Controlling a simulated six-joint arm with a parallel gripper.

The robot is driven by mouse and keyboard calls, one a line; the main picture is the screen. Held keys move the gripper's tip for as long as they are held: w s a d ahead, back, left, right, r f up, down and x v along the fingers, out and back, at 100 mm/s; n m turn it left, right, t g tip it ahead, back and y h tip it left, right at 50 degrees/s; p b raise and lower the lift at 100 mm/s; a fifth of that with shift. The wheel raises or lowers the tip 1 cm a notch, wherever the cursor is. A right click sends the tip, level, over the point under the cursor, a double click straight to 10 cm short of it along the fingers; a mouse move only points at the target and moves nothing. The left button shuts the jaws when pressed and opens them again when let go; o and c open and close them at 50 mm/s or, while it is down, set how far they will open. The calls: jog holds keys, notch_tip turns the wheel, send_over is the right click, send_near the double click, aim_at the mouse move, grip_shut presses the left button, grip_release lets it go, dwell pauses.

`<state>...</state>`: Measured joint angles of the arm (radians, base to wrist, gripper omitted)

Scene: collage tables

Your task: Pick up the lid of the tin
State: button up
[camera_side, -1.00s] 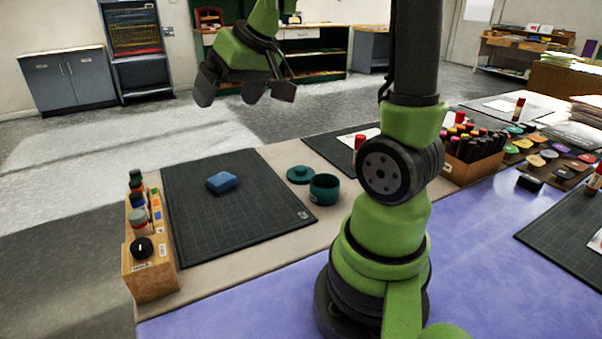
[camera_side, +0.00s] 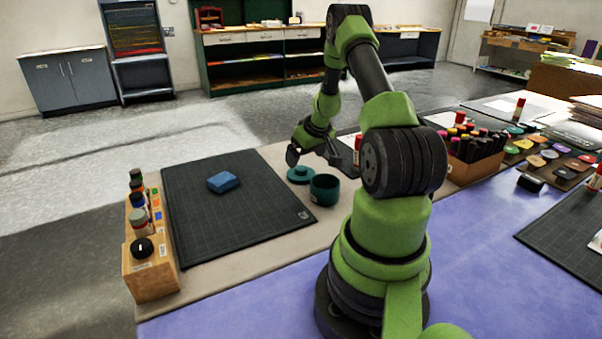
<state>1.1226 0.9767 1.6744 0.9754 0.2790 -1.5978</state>
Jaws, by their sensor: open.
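The teal lid (camera_side: 299,176) lies on the beige table strip, with a small knob on top. The open teal tin (camera_side: 324,190) stands upright just right of and in front of it, apart or nearly so. My gripper (camera_side: 313,160) is open and points down, low, close to the lid and tin. In the picture one finger shows just above the lid's left side, and the other shows above and right of the tin. I cannot tell the exact height. Nothing shows between the fingers.
A dark cutting mat (camera_side: 235,220) with a blue block (camera_side: 222,182) lies to the left. A wooden bottle rack (camera_side: 152,265) stands at the far left. A red-capped glue stick (camera_side: 357,150) and a box of markers (camera_side: 472,165) are to the right.

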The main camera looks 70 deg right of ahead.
aim_at(301, 167)
jog(key=shift+x, duration=2.75)
jog(key=shift+s+a+f, duration=0.1)
jog(key=shift+a, duration=0.05)
jog(key=shift+c, duration=0.2)
jog(key=c, duration=0.5)
